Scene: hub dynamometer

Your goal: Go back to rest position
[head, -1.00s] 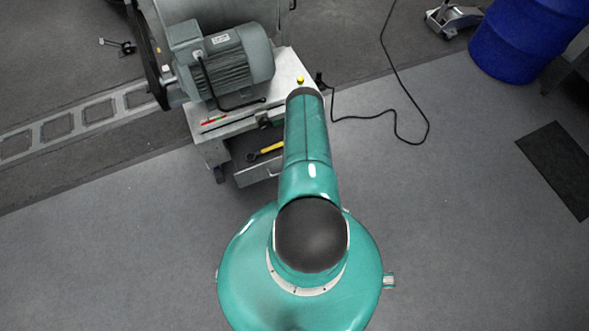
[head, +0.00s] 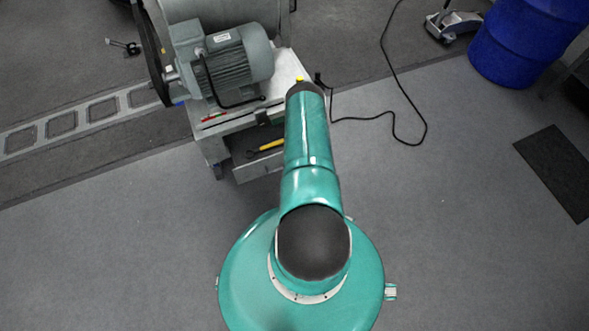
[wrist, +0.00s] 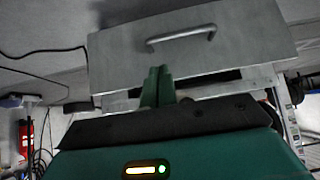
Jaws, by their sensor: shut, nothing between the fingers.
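My gripper (wrist: 157,86) shows in the wrist view with its two green fingers together and nothing between them. In the picture its tips lie just below the grey drawer front (wrist: 235,38) and its bar handle (wrist: 181,37); the fingers do not grip the handle. In the head view my gripper is hidden behind my arm. There the drawer (head: 257,172) of the cart stands open, with a yellow-handled tool (head: 270,146) inside. My arm reaches forward over the drawer's right side.
A grey motor (head: 235,62) sits on the cart (head: 208,147). A black cable (head: 397,120) lies on the floor to the right. A blue drum (head: 520,42) and a dark mat (head: 560,170) are farther right. The floor around my body is mostly clear.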

